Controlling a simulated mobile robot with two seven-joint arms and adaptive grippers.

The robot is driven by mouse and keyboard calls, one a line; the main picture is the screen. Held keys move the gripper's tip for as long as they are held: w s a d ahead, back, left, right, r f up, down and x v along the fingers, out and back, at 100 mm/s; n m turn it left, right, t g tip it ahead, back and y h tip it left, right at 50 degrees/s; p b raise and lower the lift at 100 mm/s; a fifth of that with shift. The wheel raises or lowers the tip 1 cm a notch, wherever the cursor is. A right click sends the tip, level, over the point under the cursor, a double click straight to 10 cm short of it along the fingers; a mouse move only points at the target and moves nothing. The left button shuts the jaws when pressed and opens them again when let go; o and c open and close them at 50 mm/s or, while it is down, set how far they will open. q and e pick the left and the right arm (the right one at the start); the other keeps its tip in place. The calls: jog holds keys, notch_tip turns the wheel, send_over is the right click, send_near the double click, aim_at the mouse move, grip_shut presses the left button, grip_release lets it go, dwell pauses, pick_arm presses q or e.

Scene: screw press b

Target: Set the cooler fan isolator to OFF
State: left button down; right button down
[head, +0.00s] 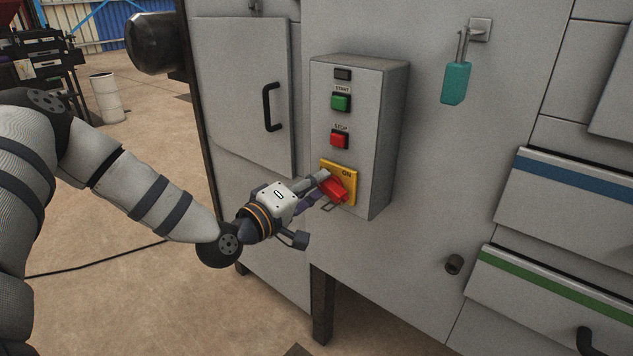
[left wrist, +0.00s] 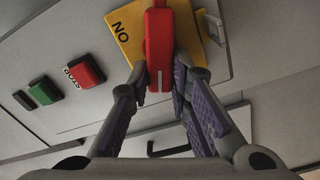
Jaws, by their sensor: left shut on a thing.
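The isolator is a red handle (head: 334,190) on a yellow plate (head: 349,171) marked ON, low on the front of a grey control box (head: 375,150). The handle looks tilted in the head view. My left gripper (head: 322,187) reaches it from the left and is shut on the red handle. In the left wrist view the handle (left wrist: 160,50) stands between the two fingers (left wrist: 160,85), with the yellow plate (left wrist: 127,35) behind it. The fingers hide part of the plate, and no OFF mark can be read. My right gripper is not in view.
Above the isolator sit a red STOP button (head: 339,139), a green START button (head: 340,102) and a dark button (head: 343,74). A small wire loop (head: 329,207) hangs by the plate. A cabinet door (head: 240,95) is at left.

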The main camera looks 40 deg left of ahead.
pick_arm(q)
jog(key=shift+f+n, duration=0.25)
jog(key=shift+n, duration=0.8)
jog(key=shift+f+n, duration=0.25)
jog(key=shift+n, duration=0.8)
jog(key=c, duration=1.5)
grip_release()
jog(key=s, duration=0.8)
jog(key=s+a, duration=0.1)
jog(key=s, duration=0.3)
